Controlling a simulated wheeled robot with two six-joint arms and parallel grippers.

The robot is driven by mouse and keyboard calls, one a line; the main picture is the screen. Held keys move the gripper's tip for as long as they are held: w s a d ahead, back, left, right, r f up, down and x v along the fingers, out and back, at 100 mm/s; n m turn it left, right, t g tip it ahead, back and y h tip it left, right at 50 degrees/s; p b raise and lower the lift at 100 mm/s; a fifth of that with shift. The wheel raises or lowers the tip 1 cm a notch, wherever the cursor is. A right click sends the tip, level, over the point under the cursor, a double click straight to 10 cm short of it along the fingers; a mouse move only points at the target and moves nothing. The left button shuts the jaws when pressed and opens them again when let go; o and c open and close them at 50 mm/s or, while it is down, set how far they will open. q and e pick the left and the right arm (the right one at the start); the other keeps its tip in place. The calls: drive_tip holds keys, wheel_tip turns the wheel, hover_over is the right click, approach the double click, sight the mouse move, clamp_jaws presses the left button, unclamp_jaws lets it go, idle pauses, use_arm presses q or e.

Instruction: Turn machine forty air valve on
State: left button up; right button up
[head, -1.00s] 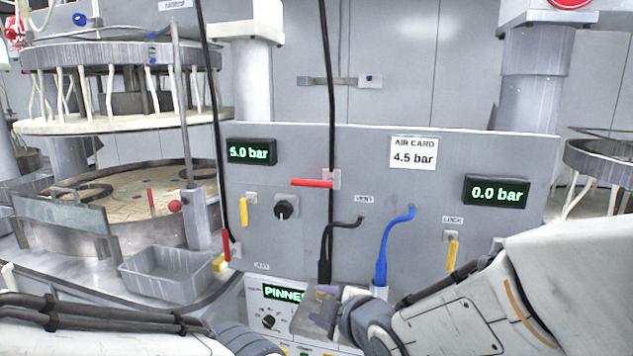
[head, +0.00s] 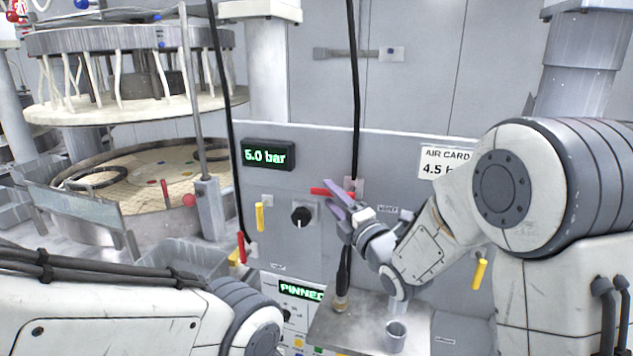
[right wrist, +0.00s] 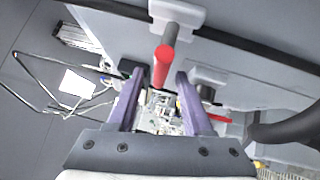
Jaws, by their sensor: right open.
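The red lever handle (head: 319,191) sticks out sideways from its pale mount on the grey panel (head: 300,240), beside a black hose. My right gripper (head: 335,194) is open close in front of it in the head view and partly covers it. In the right wrist view, a red handle (right wrist: 163,57) points at the camera from a pale mount, in line with the gap between the open fingers (right wrist: 159,76). I cannot tell whether they touch it. My left gripper is out of view; only my left arm shows.
A "5.0 bar" display (head: 268,155), black knob (head: 301,215), yellow levers (head: 259,217) (head: 480,274) and another red lever (head: 241,247) are on the panel. My right arm partly covers the "AIR CARD 4.5 bar" sign (head: 434,160). A cup (head: 396,337) stands below.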

drive_tip(key=shift+p+x, duration=0.45)
drive_tip(key=shift+x, duration=0.9)
clamp_jaws()
drive_tip(key=shift+f, duration=0.15)
